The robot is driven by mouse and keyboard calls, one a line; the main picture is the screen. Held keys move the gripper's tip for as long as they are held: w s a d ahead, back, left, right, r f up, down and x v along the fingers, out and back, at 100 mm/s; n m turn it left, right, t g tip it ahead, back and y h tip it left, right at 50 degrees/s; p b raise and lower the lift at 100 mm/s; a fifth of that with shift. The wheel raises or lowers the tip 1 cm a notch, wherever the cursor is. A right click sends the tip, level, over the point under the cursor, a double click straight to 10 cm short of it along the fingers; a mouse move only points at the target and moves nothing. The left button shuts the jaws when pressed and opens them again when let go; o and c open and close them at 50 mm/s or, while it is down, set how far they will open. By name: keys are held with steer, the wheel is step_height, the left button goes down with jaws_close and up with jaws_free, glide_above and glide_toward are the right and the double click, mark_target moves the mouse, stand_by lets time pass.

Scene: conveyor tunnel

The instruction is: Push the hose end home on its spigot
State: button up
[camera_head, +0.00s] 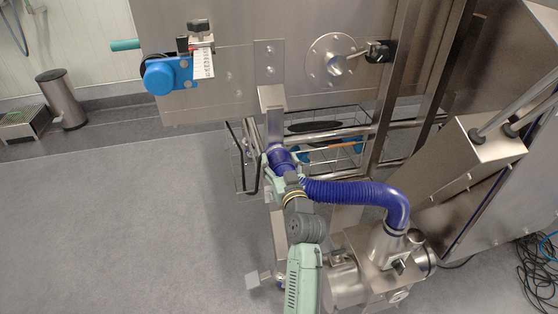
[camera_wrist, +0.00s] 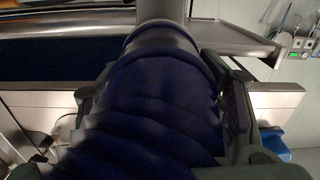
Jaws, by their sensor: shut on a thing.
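A ribbed dark-blue hose (camera_head: 345,191) runs from a steel pump-like unit (camera_head: 385,262) at the lower right, bends, and ends at my gripper (camera_head: 279,164). In the wrist view the hose (camera_wrist: 150,95) fills the middle, with a smooth cuff at its far end. My gripper (camera_wrist: 165,105) is shut on the hose near that end, one finger on each side. A steel spigot (camera_wrist: 160,10) stands straight beyond the cuff, in line with it. Cuff and spigot meet or overlap in the picture; I cannot tell how far the cuff is on.
The steel machine wall (camera_head: 230,95) with a blue motor (camera_head: 168,75) and a round flange (camera_head: 335,60) stands behind. A wire basket (camera_head: 335,150) is beyond the hose. Coiled cables (camera_head: 538,268) lie at the right. The grey floor (camera_head: 120,220) at left is clear.

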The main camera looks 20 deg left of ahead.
mark_target(284, 170)
steer(key=c, duration=0.7)
steer(key=shift+s, duration=0.1)
steer(key=shift+v, duration=1.45)
steer(key=shift+d, duration=0.1)
steer(key=shift+b+v, duration=0.45)
steer(key=shift+v, duration=0.75)
